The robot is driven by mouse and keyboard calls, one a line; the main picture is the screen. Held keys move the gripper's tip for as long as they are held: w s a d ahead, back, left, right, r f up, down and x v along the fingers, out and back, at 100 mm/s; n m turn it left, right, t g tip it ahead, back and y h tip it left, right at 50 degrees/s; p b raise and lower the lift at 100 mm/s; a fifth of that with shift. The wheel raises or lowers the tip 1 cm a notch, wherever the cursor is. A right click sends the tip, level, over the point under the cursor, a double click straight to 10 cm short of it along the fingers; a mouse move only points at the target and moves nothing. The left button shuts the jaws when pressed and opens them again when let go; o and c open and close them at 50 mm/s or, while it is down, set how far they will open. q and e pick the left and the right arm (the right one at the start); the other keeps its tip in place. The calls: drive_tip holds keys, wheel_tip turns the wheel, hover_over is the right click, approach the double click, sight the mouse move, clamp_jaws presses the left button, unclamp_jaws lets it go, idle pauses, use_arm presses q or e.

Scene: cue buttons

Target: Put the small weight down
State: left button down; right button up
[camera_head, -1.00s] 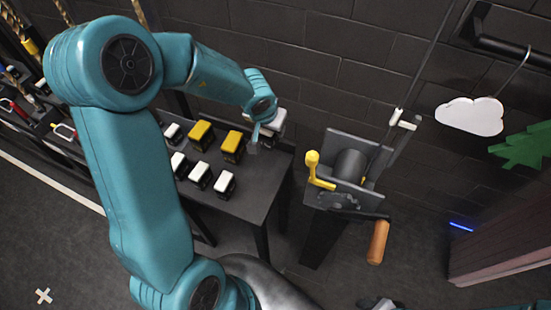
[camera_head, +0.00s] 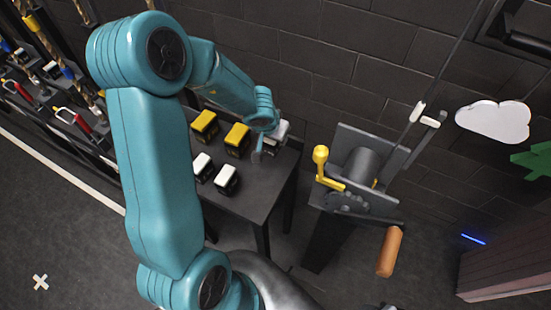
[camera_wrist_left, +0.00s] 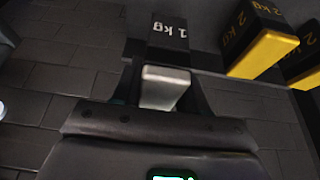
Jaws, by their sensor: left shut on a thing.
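The small weight is a black block with a white top. In the left wrist view its white part (camera_wrist_left: 165,86) sits between my left gripper's fingers (camera_wrist_left: 160,95), and its black face reads "1 kg". In the head view the weight (camera_head: 281,130) shows partly behind my left gripper (camera_head: 262,145), at the right end of the dark table (camera_head: 255,205). My left gripper is shut on it. I cannot tell whether its base touches the table. My right gripper is not in view.
Yellow-topped 2 kg weights (camera_head: 205,122) (camera_head: 238,136) and white-topped weights (camera_head: 202,165) (camera_head: 227,178) stand left of my gripper. A winch with a yellow handle (camera_head: 321,160) and orange grip (camera_head: 389,252) stands right of the table. A brick wall (camera_head: 310,50) is behind.

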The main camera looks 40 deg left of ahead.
use_arm(q)
wheel_tip(320, 180, down, 2)
drive_tip(key=shift+f+b, duration=0.15)
drive_tip(key=shift+b, duration=0.35)
drive_tip(key=shift+s+a+f+b, duration=0.1)
drive_tip(key=shift+s+f+b, duration=0.1)
drive_tip(key=shift+f+b, duration=0.3)
drive_tip(key=shift+w+f+b, duration=0.2)
drive_tip(key=shift+f+b, duration=0.15)
drive_tip(key=shift+f, duration=0.05)
wheel_tip(320, 180, down, 4)
drive_tip(key=b, duration=0.3)
drive_tip(key=shift+s+r, duration=0.1)
drive_tip(key=shift+r, duration=0.15)
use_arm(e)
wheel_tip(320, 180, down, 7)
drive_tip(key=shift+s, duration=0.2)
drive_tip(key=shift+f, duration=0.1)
use_arm(q)
drive_tip(key=c, duration=0.6)
unclamp_jaws()
drive_tip(key=shift+f, duration=0.2)
